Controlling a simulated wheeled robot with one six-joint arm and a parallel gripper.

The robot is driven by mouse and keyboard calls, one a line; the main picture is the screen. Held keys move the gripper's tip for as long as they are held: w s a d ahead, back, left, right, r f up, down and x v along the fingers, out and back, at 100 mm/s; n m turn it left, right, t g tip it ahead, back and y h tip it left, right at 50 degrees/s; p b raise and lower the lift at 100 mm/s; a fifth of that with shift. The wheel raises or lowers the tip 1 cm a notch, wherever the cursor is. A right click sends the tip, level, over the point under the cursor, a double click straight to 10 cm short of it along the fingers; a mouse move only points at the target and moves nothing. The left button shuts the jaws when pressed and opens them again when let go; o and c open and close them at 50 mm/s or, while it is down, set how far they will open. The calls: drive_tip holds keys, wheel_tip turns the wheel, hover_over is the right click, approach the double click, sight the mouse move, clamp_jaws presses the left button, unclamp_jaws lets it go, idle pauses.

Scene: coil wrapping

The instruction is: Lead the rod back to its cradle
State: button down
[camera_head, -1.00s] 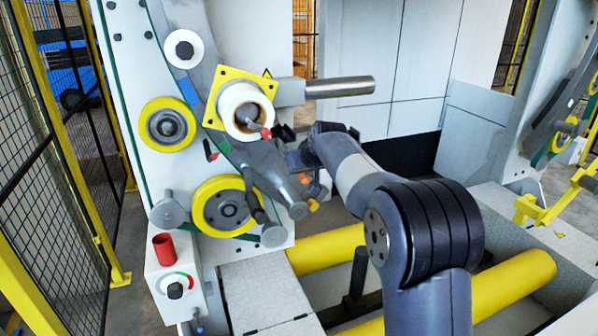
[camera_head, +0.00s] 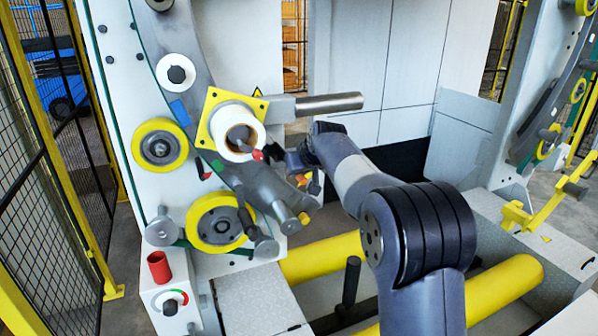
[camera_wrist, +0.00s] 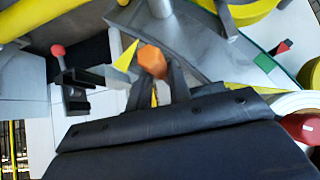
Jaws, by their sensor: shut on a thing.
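My gripper (camera_wrist: 153,82) has its dark fingers closed around an orange faceted piece, which I take to be the end of the rod (camera_wrist: 152,61). The rest of the rod is hidden or cannot be made out. In the head view my gripper (camera_head: 300,165) is small and partly hidden by my arm, at the right of the grey curved ring (camera_head: 255,180). The orange piece shows there just below it. I cannot tell for sure which part is the cradle. A black bracket with a red knob (camera_wrist: 75,92) stands left of the fingers in the wrist view, apart from them.
A white roll (camera_head: 231,130) sits on a yellow plate (camera_head: 213,105) beside the gripper. A steel bar (camera_head: 330,103) sticks out above it. Yellow-rimmed wheels (camera_head: 215,222) are on the left panel. Yellow rollers (camera_head: 320,258) lie below. A mesh fence (camera_head: 60,190) bounds the left.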

drive_tip(key=shift+r, duration=0.15)
drive_tip(key=shift+r+p, duration=2)
drive_tip(key=shift+r, duration=1.95)
drive_tip(key=a, duration=0.1)
drive_tip(key=s+a, duration=0.1)
drive_tip(key=a, duration=0.1)
drive_tip(key=shift+s+a, duration=0.25)
drive_tip(key=shift+f, duration=0.15)
